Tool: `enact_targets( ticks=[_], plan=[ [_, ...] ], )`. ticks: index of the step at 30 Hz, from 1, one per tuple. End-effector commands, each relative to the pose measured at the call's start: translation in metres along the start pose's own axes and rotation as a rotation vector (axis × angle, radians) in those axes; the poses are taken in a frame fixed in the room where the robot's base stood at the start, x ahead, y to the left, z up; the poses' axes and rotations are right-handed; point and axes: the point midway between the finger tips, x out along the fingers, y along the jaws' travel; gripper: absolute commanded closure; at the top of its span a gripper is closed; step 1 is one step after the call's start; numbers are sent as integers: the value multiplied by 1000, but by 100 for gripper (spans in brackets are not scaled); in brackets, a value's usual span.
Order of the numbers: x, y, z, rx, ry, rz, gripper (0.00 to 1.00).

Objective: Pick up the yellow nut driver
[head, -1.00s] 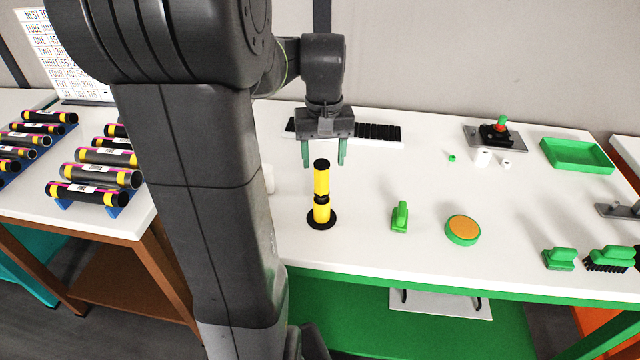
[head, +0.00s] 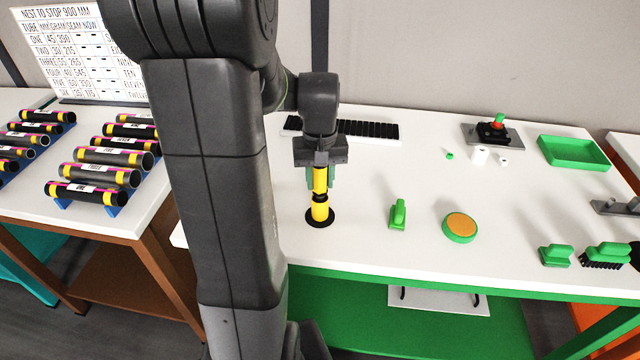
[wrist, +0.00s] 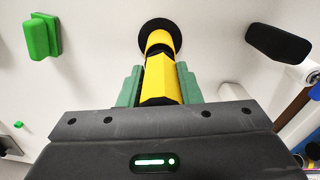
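The yellow nut driver (head: 320,211) stands upright on the white bench, with black bands and a round black base (head: 312,224). My gripper (head: 321,178) is above it, pointing down, with its green fingers on either side of the driver's upper part. In the wrist view the yellow driver (wrist: 160,86) lies between the two green fingers (wrist: 160,88), with no clear gap on either side. The fingers look closed against it. The base still rests on the bench. My gripper's body hides the driver's top in the head view.
A green upright piece (head: 398,215) and a green-orange round object (head: 459,227) stand to the right. Green brushes (head: 606,254) are at the far right, a green tray (head: 573,153) at the back right. A black ribbed strip (head: 368,131) lies behind. Labelled tubes (head: 100,173) fill the left bench.

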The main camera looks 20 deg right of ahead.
Motion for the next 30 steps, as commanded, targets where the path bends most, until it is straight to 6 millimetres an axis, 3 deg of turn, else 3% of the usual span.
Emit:
enact_targets(
  ticks=[1,3,13,24,30],
  plan=[
    [0,0,0,0,0,0,79],
    [0,0,0,0,0,0,92],
    [-7,0,-1,0,3,1,92],
    [-76,0,-1,0,5,1,92],
    [-98,0,-1,0,2,1,92]
  ],
)
